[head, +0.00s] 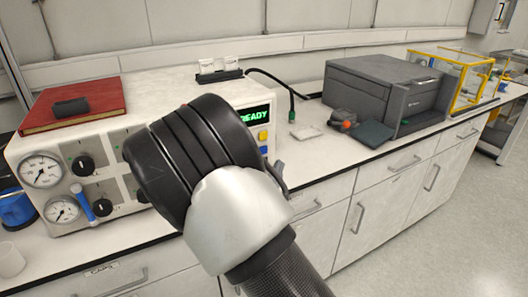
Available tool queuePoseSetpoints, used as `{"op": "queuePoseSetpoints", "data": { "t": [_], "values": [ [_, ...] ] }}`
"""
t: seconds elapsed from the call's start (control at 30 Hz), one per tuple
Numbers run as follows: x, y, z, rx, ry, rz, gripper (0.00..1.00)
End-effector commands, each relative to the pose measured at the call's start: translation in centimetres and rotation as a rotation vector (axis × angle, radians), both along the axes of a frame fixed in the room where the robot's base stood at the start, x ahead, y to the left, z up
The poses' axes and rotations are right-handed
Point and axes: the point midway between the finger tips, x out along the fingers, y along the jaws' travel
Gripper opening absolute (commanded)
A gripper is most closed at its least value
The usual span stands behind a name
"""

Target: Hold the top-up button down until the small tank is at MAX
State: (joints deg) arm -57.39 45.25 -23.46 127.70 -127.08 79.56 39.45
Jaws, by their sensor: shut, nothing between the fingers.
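A cream reactor unit (52,150) stands on the bench at the left, with gauges, black knobs and a green display (256,115) whose visible letters read "EADY". A yellow button (263,136) and a blue button (264,150) sit below the display; I cannot read a label on either. My arm's black and silver wrist covers the middle of the unit's front. My gripper's fingers are hidden behind it, so I cannot see what they touch. I cannot make out the small tank, its MAX mark or a button marked top-up.
A red book (100,108) with a dark object lies on the unit. A blue-handled valve (82,202) is on its front. A dark grey printer-like box (385,90) and a yellow-framed case (455,75) stand farther right.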

Motion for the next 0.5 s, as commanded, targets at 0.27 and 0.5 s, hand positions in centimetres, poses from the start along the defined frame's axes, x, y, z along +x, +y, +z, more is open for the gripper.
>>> {"op": "queuePoseSetpoints", "data": {
  "t": [0.27, 0.5],
  "values": [
    [3.1, 2.0, -0.1, 0.001, -0.001, 0.000, 0.00],
    [4.2, 2.8, 0.0, 0.000, 0.001, -0.001, 0.00]
  ]
}}
